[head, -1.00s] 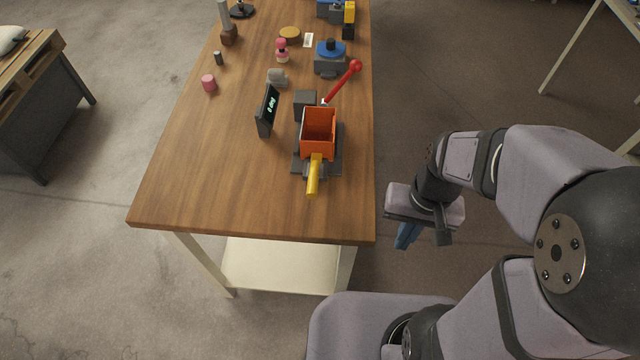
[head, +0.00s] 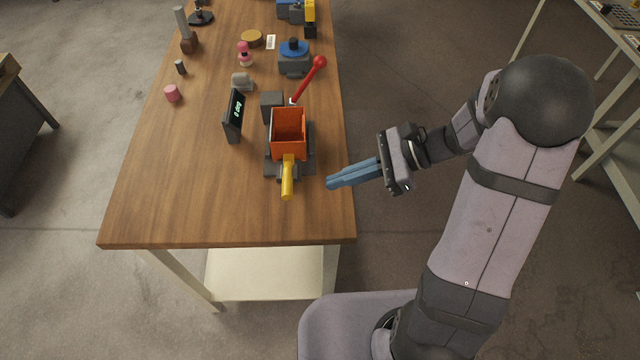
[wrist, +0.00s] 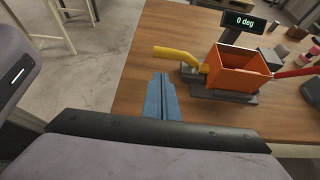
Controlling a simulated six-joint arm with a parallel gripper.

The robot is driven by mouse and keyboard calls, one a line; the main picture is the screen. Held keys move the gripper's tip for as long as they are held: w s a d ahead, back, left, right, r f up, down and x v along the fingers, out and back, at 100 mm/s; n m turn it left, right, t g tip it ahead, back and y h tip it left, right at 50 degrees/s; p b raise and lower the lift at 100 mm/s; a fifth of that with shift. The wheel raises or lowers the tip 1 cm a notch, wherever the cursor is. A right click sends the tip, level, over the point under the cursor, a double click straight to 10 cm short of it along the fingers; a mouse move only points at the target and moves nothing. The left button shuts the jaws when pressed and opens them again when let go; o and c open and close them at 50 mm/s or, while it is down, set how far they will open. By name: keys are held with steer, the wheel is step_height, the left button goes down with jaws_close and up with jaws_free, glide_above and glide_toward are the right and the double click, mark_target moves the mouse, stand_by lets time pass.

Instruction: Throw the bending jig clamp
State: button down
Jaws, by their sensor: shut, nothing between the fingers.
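The bending jig (head: 289,134) stands on the wooden table, with an orange box-like body on a dark base. A yellow handle (head: 287,178) sticks out of its near end, and a red lever with a ball knob (head: 309,80) rises at its far end. In the wrist view the orange body (wrist: 238,72) and yellow handle (wrist: 177,55) are to the right of the fingers. My gripper (head: 328,183) has its blue fingers together and empty. It is to the right of the yellow handle, apart from it, near the table's right edge. It also shows in the wrist view (wrist: 160,76).
A black display (head: 234,116) reading 0 deg stands left of the jig. A grey block (head: 271,104), a blue-topped device (head: 294,58) and several small items are farther back. The near left of the wooden table (head: 170,205) is clear.

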mark_target(288, 187)
steer(key=p+x, duration=0.1)
steer(key=x, duration=0.8)
steer(key=shift+a+f, duration=0.2)
steer(key=shift+a, duration=0.05)
steer(key=shift+r, duration=0.1)
steer(key=shift+r+p, duration=0.15)
steer(key=shift+p, duration=0.55)
steer(key=shift+r+g, duration=0.15)
steer(key=shift+g, duration=0.15)
steer(key=r+m+p, duration=0.1)
steer(key=p, duration=0.2)
steer(key=shift+w+r+g, duration=0.1)
steer(key=shift+r+g, duration=0.15)
steer(key=shift+g, duration=0.15)
steer(key=r+m+p, duration=0.1)
steer(key=p, duration=0.1)
steer(key=g+p, duration=0.1)
steer(key=shift+w+r+m+g+p, duration=0.3)
steer(key=shift+w+r+m+p, duration=0.05)
steer(key=shift+m, duration=0.05)
steer(key=w+r+m+g+y, duration=0.1)
steer(key=w+r+m+g, duration=0.2)
steer(key=w+m, duration=0.1)
steer(key=shift+w+r, duration=0.2)
steer(key=shift+w, duration=0.4)
